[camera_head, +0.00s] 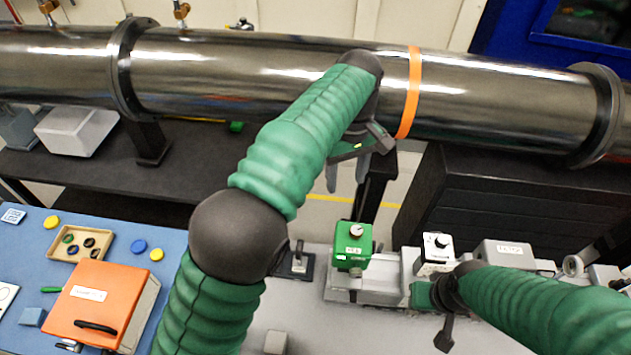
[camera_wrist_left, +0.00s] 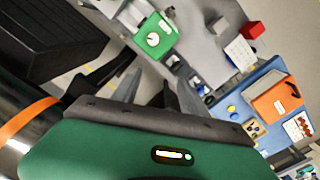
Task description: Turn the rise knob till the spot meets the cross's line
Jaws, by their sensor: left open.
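A green box (camera_head: 350,263) with a pale round knob (camera_head: 356,231) on top stands on a grey rail. A white box (camera_head: 436,264) with a dark-marked knob (camera_head: 441,240) stands to its right. I cannot read which is the rise knob. My left gripper (camera_head: 347,175) is open and empty, above and behind the green box, near the pipe. In the left wrist view its fingers (camera_wrist_left: 155,92) point toward the green box (camera_wrist_left: 163,51), apart from it. My right gripper (camera_head: 445,310) is near the white box, its fingers unclear. I see no spot or cross.
A large dark pipe (camera_head: 250,75) with an orange band (camera_head: 411,95) runs across the back. A blue mat (camera_head: 115,233) at left holds an orange case (camera_head: 90,305) and a tray (camera_head: 59,253) of small rings. A grey labelled box (camera_head: 501,252) stands right of the white box.

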